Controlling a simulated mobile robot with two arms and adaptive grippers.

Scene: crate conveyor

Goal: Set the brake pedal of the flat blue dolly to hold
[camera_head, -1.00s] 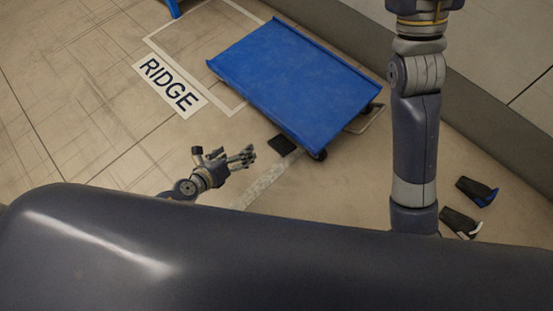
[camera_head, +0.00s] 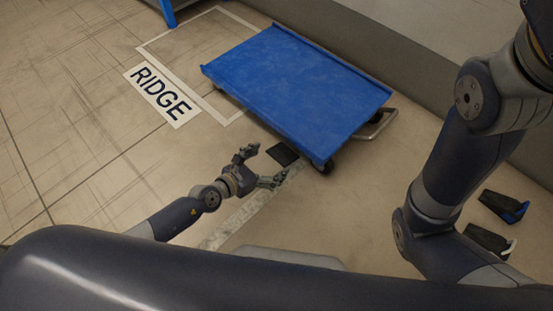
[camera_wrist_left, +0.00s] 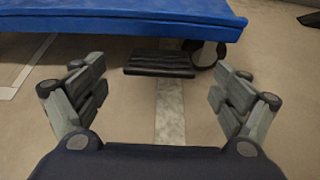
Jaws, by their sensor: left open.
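The flat blue dolly (camera_head: 298,88) stands on the floor in the head view, and its near edge (camera_wrist_left: 120,20) spans the top of the left wrist view. Its black ribbed brake pedal (camera_head: 283,154) sticks out from under the near side; it also shows in the left wrist view (camera_wrist_left: 158,63). My left gripper (camera_head: 268,166) is open and empty, a short way from the pedal and not touching it. In the left wrist view the pedal lies ahead, between and beyond the spread fingers (camera_wrist_left: 160,92). My right arm is at the right; its gripper is out of view.
A dolly wheel (camera_wrist_left: 205,52) is just right of the pedal. A RIDGE floor label (camera_head: 160,93) and a white outline lie left of the dolly. Two black wedges, one blue-tipped (camera_head: 505,205) and one white-tipped (camera_head: 489,240), lie at the right. A wall runs behind.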

